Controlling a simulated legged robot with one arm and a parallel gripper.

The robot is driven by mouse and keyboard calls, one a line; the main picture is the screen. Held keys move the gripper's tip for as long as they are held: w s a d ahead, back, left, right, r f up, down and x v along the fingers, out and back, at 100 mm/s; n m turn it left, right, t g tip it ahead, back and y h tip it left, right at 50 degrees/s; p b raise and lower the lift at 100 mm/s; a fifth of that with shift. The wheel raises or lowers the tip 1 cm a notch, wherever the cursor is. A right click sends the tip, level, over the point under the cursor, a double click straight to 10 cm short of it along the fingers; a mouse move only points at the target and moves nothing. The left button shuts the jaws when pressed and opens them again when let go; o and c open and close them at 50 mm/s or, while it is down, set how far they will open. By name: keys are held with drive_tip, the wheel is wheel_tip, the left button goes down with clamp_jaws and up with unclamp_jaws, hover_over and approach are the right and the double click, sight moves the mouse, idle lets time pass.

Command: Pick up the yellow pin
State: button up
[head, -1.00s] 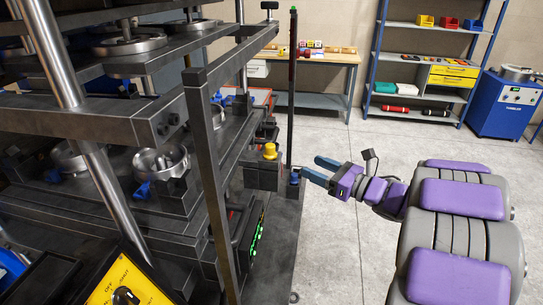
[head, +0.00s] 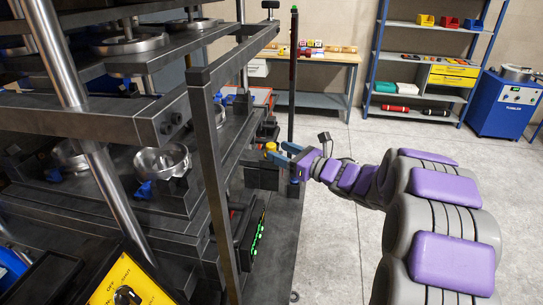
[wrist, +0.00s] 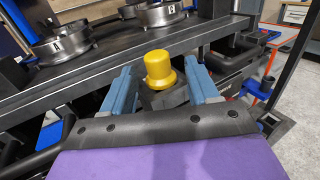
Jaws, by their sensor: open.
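The yellow pin (wrist: 160,70) stands upright on a dark block (wrist: 165,98) at the side of the press. It shows between the two blue fingers of my gripper (wrist: 160,88) in the wrist view. My gripper is open, with one finger on each side of the pin and gaps on both sides. In the head view the pin (head: 270,148) is just left of my gripper (head: 283,153), partly hidden by a finger. I cannot tell how far the fingertips reach past the pin.
The press frame (head: 205,160) stands close on the left. A thin dark post (head: 293,80) rises right beside my gripper. The floor (head: 340,240) to the right is clear.

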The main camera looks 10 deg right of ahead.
sight(275, 150)
drive_tip(key=shift+x, duration=2.15)
drive_tip(key=shift+s+a, duration=0.1)
drive_tip(key=c, duration=1.1)
